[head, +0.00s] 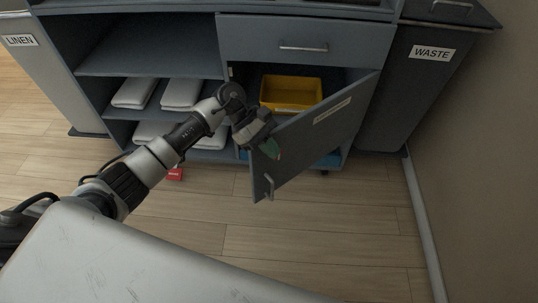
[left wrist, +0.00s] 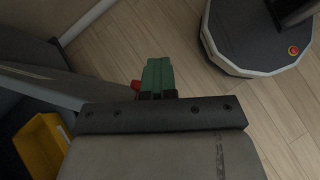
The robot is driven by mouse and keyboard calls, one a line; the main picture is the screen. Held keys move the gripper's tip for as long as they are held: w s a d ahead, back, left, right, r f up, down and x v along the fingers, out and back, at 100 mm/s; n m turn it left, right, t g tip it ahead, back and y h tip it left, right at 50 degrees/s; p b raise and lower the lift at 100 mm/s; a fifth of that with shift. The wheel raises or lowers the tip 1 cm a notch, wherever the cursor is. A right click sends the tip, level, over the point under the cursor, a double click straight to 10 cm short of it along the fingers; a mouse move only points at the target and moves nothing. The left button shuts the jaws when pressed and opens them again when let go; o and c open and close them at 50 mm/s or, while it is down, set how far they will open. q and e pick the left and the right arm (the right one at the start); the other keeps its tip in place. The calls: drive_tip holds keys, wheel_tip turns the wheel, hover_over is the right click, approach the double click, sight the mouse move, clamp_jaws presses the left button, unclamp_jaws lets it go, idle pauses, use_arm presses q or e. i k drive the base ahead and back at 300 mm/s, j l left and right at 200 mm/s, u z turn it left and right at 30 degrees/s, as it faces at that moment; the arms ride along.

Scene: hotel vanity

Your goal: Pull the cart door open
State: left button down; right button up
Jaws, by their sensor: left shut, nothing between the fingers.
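The cart door (head: 318,125) is a grey panel hinged on its right side. It stands partly open and swung outward, with a small label near its top. Its bar handle (head: 268,186) is on the outer face near the free edge. In the left wrist view the door (left wrist: 60,84) runs in from the left. My left gripper (head: 270,147) is at the door's free edge, by the opening, above the handle and not on it. Its green fingers (left wrist: 157,76) are together and empty. I cannot tell whether they touch the door. My right gripper is out of view.
A yellow bin (head: 291,92) sits inside the open compartment, under a closed drawer (head: 303,40). Folded white linens (head: 181,94) lie on shelves to the left. The WASTE bin (head: 403,90) stands to the right, near the wall. The floor in front is clear.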

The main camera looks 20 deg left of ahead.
sight(306, 138)
drive_tip(key=i+j+z, duration=0.25)
drive_tip(key=j, duration=0.2)
drive_tip(key=j+z, duration=0.2)
drive_tip(key=j, duration=0.2)
drive_tip(key=j+z, duration=0.25)
drive_tip(key=j, duration=0.25)
drive_tip(key=i, duration=0.05)
